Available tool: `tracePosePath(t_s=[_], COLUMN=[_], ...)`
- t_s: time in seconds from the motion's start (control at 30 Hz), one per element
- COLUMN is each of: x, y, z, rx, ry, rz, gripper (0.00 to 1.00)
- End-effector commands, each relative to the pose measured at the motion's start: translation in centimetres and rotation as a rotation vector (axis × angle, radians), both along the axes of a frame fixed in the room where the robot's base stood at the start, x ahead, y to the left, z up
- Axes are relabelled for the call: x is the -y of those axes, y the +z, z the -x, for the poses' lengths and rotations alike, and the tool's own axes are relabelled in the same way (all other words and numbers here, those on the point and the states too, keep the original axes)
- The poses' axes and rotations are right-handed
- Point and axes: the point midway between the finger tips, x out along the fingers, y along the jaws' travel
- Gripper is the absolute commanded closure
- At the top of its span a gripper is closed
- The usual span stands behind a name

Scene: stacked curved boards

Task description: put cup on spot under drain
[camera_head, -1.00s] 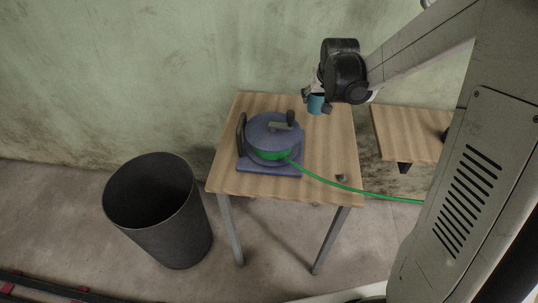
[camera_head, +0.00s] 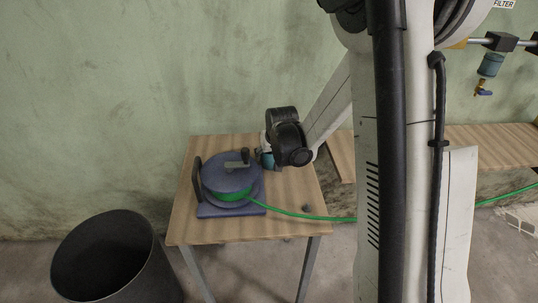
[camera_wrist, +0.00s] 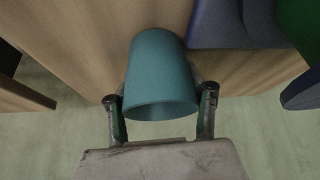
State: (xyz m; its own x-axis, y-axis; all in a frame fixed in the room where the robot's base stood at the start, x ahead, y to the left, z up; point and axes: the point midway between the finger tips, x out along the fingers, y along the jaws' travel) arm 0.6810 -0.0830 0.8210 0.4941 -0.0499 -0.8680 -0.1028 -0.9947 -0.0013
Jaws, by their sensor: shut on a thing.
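The teal cup (camera_wrist: 160,70) fills the space between the two fingers of my gripper (camera_wrist: 162,98) in the wrist view. My gripper is shut on it, and the cup's open rim faces the camera. In the head view the cup (camera_head: 267,160) is a small teal patch, mostly hidden by my gripper (camera_head: 266,152), above the back right part of the small wooden table. The drain is a small tap with a blue handle (camera_head: 483,93) under a blue filter bowl (camera_head: 490,65) on the wall at upper right. The spot under it is not clearly visible.
A blue hose reel (camera_head: 228,175) sits on the small wooden table (camera_head: 283,225). Its green hose (camera_head: 300,215) runs right, behind my arm. A wooden bench (camera_head: 490,140) stands at right below the filter. A dark bin (camera_head: 105,255) stands on the floor at left.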

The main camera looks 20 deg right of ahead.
Motion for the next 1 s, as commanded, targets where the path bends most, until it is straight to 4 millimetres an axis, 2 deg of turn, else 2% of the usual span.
tracePosePath(t_s=[0.33, 0.37, 0.5, 0.8, 1.0], x=[0.0, 0.0, 0.0, 0.0, -0.1], y=[-0.4, -0.4, -0.3, -0.1, 1.3], z=[0.0, 0.0, 0.0, 0.0, 0.7], rx=[0.0, 0.0, 0.0, 0.0, 0.0], ry=[0.0, 0.0, 0.0, 0.0, 0.0], rz=[0.0, 0.0, 0.0, 0.0, 0.0], gripper=[0.79, 0.52, 0.34, 0.34, 0.34])
